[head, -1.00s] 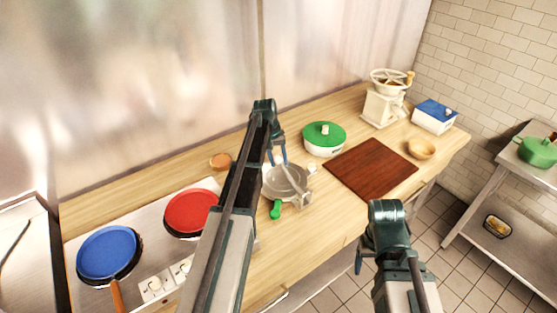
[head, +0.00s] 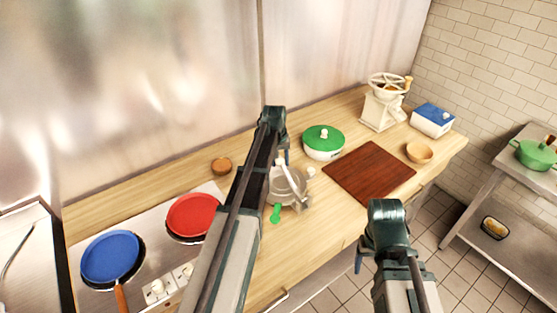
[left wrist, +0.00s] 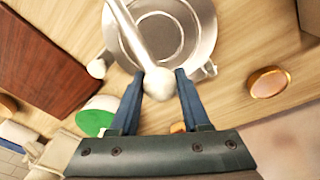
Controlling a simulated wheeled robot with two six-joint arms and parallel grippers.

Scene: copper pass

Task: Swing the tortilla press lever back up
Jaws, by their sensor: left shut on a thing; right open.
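The tortilla press (head: 290,190) is a round grey metal press on the wooden counter, partly hidden behind my left arm in the head view. Its round plate (left wrist: 200,20) fills the top of the left wrist view. The pale lever (left wrist: 134,30) crosses over the plate and ends in a round knob (left wrist: 158,82). My left gripper (left wrist: 160,84) is shut on this knob, one blue finger at each side. In the head view the left gripper (head: 283,158) is above the back of the press. My right gripper (head: 360,262) is open, low in front of the counter, mostly hidden by its arm.
A green-lidded pot (head: 323,140), a dark red board (head: 369,172) and a wooden bowl (head: 420,153) stand right of the press. A small green object (head: 276,213) is at its front. Red (head: 193,216) and blue (head: 110,256) pans are left.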

